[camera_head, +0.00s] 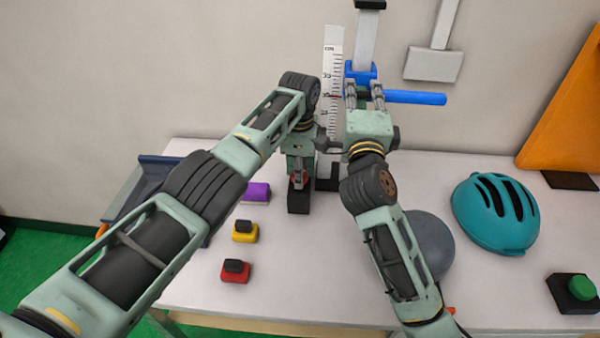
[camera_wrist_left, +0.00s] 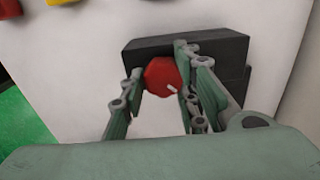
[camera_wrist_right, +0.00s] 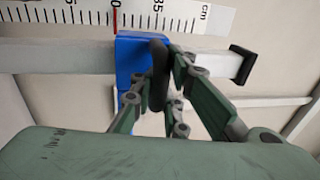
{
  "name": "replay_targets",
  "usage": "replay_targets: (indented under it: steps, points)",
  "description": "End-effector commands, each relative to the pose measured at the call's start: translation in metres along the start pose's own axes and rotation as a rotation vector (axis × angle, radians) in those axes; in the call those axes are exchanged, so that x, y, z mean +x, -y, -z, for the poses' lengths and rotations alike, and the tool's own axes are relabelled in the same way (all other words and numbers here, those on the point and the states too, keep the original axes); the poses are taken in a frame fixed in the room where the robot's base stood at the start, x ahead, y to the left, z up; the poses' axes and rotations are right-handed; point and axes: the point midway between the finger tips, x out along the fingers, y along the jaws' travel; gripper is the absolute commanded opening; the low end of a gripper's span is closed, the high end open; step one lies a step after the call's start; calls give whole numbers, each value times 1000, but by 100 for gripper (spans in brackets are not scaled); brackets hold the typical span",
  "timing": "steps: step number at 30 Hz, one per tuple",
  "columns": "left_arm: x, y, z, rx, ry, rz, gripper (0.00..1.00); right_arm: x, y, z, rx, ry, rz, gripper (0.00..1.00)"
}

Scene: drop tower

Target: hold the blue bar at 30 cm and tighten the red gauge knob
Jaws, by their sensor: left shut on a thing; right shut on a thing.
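The blue bar (camera_head: 415,97) sticks out to the right from the slide at the back. Its blue carriage (camera_wrist_right: 135,60) rides on the metal rail. My right gripper (camera_head: 364,92) is shut on a dark grip (camera_wrist_right: 159,72) at the front of the blue carriage. A red pointer line (camera_wrist_right: 115,18) on the ruler is beside a label ending in 0; the label's first digit is unclear. The red knob (camera_wrist_left: 162,77) is on a black block (camera_wrist_left: 195,46). My left gripper (camera_head: 299,178) is shut on the red knob, with its fingers on both sides.
The white ruler (camera_head: 332,60) stands upright at the back. A grey ball (camera_head: 424,240), teal helmet (camera_head: 496,213) and green button (camera_head: 581,288) are to the right. A purple piece (camera_head: 257,191), yellow block (camera_head: 245,236) and red block (camera_head: 235,273) lie left. The front-middle table is clear.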

Motion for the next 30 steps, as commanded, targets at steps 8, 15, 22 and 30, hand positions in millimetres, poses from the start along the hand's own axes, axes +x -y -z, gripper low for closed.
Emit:
replay_targets:
  steps: [8, 15, 22, 30]
  points:
    - [2, -4, 2, 264, -10, -12, 3, 0, 3, -2, 3, 5, 6, 0]
    - [2, -3, -1, 487, -9, -12, 3, 0, 3, -2, 3, 4, 6, 0]
    - [2, -2, -3, 671, -9, -12, 3, 0, 3, -1, 3, 3, 6, 0]
    - [3, -1, -6, 813, -7, -12, 3, 0, 3, -1, 2, 2, 6, 0]
